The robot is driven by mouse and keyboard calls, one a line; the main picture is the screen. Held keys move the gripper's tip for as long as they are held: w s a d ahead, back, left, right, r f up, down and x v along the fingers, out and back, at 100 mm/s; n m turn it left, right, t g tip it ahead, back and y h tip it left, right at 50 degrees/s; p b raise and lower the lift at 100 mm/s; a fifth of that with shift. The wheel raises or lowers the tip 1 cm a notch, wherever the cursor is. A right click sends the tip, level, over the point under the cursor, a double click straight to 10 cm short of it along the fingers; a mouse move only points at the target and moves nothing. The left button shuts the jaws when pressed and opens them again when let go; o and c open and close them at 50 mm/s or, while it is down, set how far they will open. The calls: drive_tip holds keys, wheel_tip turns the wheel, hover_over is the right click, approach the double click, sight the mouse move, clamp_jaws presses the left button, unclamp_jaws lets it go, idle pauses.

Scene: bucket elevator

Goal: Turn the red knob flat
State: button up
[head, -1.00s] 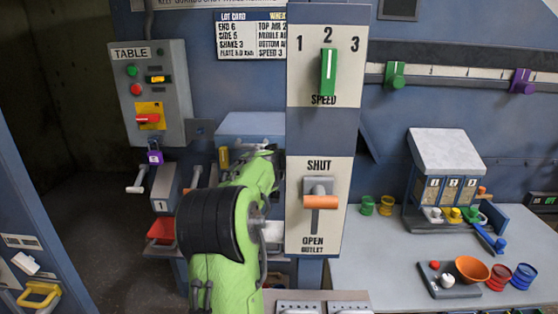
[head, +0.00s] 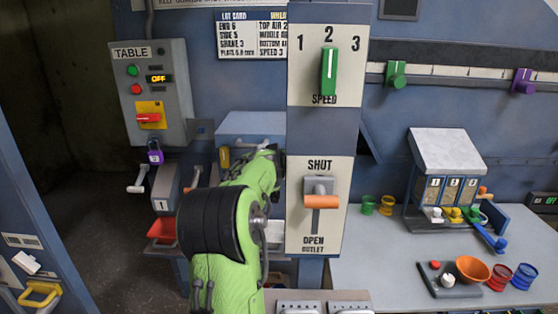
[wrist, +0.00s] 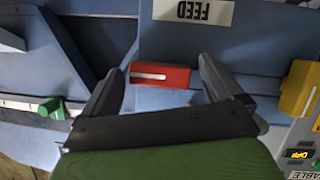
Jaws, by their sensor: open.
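In the wrist view a red knob (wrist: 160,75) with a white stripe sits on the blue panel near an upside-down FEED label (wrist: 195,11). Its long side and stripe run nearly level across that picture. My gripper (wrist: 162,68) is open, one finger beyond each end of the red knob, with a gap seen on both sides. I cannot tell how deep the fingertips reach. In the head view my arm hides this knob and the gripper. Another red knob (head: 148,118) lies level on a yellow plate of the TABLE box.
A yellow block (wrist: 298,88) is right of the gripper in the wrist view. A green knob (wrist: 52,108) is at left. The panel with the green speed lever (head: 328,72) and orange outlet handle (head: 321,202) stands close right of my arm.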

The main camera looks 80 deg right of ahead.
drive_tip(key=v, duration=1.2)
drive_tip(key=shift+f, duration=0.15)
